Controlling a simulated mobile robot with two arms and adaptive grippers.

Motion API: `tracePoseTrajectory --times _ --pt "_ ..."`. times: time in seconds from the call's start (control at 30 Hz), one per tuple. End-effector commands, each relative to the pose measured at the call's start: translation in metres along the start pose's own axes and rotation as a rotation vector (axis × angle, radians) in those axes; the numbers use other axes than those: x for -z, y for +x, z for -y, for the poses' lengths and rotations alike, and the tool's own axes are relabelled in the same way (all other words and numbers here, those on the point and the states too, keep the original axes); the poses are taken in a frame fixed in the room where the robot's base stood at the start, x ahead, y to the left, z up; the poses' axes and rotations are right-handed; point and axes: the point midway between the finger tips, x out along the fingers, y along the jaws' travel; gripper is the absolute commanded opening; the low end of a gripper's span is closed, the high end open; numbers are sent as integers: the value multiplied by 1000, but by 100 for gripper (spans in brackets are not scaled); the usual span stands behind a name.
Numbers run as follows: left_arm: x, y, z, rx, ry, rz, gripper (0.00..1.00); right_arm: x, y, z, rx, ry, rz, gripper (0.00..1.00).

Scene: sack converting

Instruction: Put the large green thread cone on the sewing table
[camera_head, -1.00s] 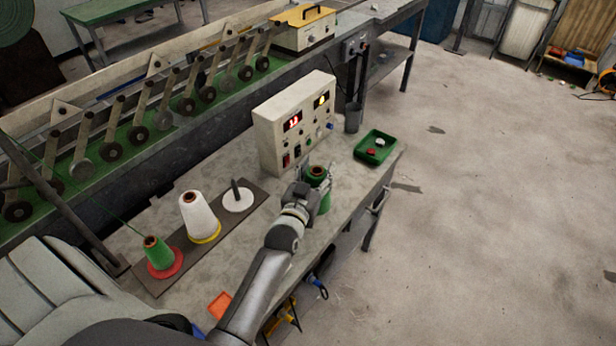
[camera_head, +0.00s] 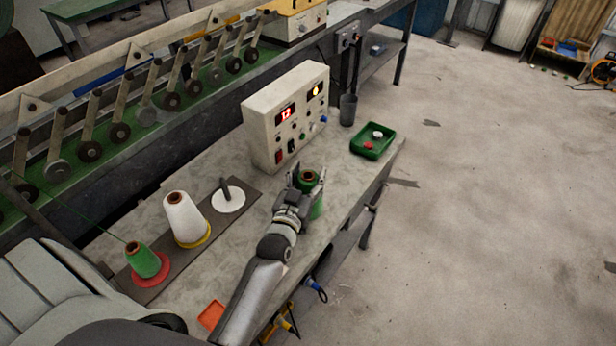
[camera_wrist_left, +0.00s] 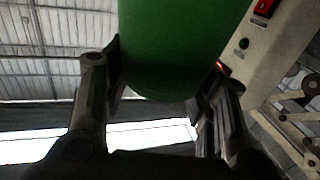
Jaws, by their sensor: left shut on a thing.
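The large green thread cone (camera_head: 316,209) is upright, with a brown core at its top, over the front part of the grey table. My left gripper (camera_head: 307,180) is shut around it, one finger on each side. In the left wrist view the green cone (camera_wrist_left: 185,45) fills the upper middle between the two fingers (camera_wrist_left: 165,85). The arm hides much of its lower part, so I cannot tell whether its base touches the table (camera_head: 345,185). My right gripper is not in view.
A control box (camera_head: 285,120) stands behind the cone, and a green tray (camera_head: 361,149) lies to its right. At left, a dark board holds a smaller green cone (camera_head: 143,260), a white cone (camera_head: 185,219) and an empty white disc with a peg (camera_head: 228,200). Rollers line the machine behind.

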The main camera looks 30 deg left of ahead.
Motion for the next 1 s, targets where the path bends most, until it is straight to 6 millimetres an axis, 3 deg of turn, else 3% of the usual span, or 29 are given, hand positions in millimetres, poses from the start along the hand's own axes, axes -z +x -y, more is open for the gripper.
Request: tracePoseTrajectory --times 0.17,0.2,0.33,0.73,1.0 --pt "1 1 0 1 0 -9 0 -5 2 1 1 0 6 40" --pt "-3 0 0 0 0 1 56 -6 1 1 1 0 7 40" --pt "-3 0 0 0 1 1 73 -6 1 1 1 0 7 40" --pt "2 0 0 0 1 -1 74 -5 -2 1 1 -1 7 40" --pt "-3 -37 0 0 1 3 74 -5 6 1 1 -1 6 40"
